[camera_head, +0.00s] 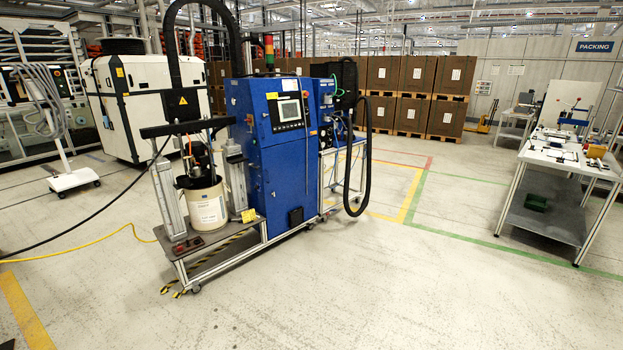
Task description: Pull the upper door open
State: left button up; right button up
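The blue cabinet (262,170) of the drum pump stands left of centre, some distance away across the floor. Its upper door (288,111) carries a dark touch screen (289,110) and looks closed. A lower blue door (285,185) is below it and also looks closed. The handle of the upper door is too small to make out. Neither of my grippers can be made out in view. A small dark shape shows at the bottom left corner, and I cannot tell what it is.
A low metal platform (212,240) with a white drum (206,204) stands left of the cabinet. A black hose (366,170) hangs on its right. A yellow cable (100,240) crosses the floor at left. A workbench (570,160) stands right. The front floor is clear.

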aim_at(282, 99)
jog(key=i, duration=1.75)
jog(key=i+j+z, duration=0.1)
jog(key=i, duration=1.65)
